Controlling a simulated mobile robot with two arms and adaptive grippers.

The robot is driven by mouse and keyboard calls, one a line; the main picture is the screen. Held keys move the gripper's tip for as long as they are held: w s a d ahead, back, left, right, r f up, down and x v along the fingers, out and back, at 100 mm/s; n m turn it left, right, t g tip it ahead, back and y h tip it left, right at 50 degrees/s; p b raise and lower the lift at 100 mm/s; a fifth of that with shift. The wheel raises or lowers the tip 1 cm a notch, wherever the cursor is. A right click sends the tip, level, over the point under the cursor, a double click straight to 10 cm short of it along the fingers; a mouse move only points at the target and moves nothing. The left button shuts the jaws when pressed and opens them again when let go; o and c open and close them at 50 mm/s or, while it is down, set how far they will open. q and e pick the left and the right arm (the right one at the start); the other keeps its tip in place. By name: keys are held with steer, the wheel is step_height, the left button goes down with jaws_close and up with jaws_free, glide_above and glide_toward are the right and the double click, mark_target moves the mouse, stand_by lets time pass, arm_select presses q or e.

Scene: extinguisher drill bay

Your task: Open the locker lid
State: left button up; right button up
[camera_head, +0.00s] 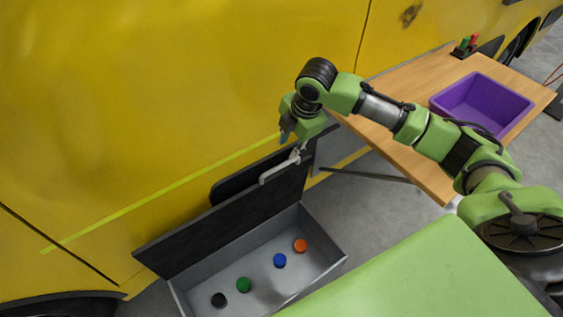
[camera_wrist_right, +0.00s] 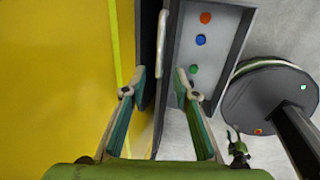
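The locker (camera_head: 318,262) is a grey open-topped box on the floor beside a yellow vehicle. Its black lid (camera_head: 235,226) stands raised, roughly upright, along the vehicle side. A pale bar handle (camera_head: 280,168) is near the lid's upper edge; it also shows in the right wrist view (camera_wrist_right: 160,70). My right gripper (camera_head: 293,142) is at the lid's top, by the handle's far end. In the wrist view its fingers (camera_wrist_right: 160,76) are spread, with the lid edge and handle between them; contact cannot be told.
Black (camera_head: 218,300), green (camera_head: 243,285), blue (camera_head: 280,260) and orange (camera_head: 300,246) round pieces lie in the locker. A wooden table (camera_head: 425,178) with a purple crate (camera_head: 466,122) stands to the right. The yellow vehicle (camera_head: 150,110) is close behind the lid.

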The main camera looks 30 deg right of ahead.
mark_target(282, 166)
steer(key=x, duration=1.2)
steer(key=shift+d, duration=0.1)
steer(key=shift+s, duration=0.15)
jaws_close()
